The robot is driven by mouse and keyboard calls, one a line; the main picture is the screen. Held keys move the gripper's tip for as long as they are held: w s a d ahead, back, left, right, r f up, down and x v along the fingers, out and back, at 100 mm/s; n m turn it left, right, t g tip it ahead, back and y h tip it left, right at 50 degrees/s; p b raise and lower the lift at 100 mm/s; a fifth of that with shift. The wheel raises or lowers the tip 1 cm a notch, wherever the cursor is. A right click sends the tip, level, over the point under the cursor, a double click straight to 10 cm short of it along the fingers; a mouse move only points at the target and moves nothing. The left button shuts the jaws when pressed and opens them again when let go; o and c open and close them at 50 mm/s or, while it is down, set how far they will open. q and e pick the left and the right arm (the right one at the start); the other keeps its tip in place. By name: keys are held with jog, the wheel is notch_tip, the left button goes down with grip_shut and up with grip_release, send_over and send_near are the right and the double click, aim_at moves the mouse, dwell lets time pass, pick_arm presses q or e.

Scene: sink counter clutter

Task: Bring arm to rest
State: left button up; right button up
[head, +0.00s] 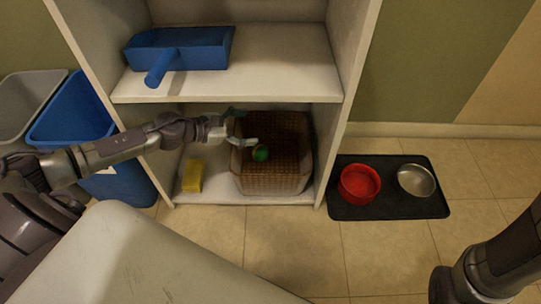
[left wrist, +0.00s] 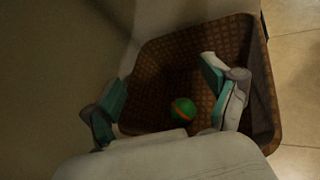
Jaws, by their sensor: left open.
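My left gripper (head: 241,127) is open and reaches into the lower shelf of the white unit, over the brown woven basket (head: 272,184). In the left wrist view its two fingers (left wrist: 165,108) are spread apart over the basket (left wrist: 160,55). A green ball with an orange band (left wrist: 183,108) shows inside the basket, between the fingers and apart from them; it also shows in the head view (head: 261,153). My right arm comes in at the lower right of the head view, but its gripper is out of frame.
A yellow sponge-like block (head: 193,176) stands left of the basket. A blue dustpan-like tool (head: 180,50) lies on the shelf above (head: 255,75). Blue and grey bins (head: 75,115) stand left of the unit. A black mat (head: 390,208) holds a red bowl (head: 360,184) and a metal bowl (head: 416,180).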

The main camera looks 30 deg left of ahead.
pick_arm(q)
jog(key=shift+s+a+r, duration=0.2)
jog(key=shift+s+a, duration=0.05)
jog(key=shift+s, duration=0.1)
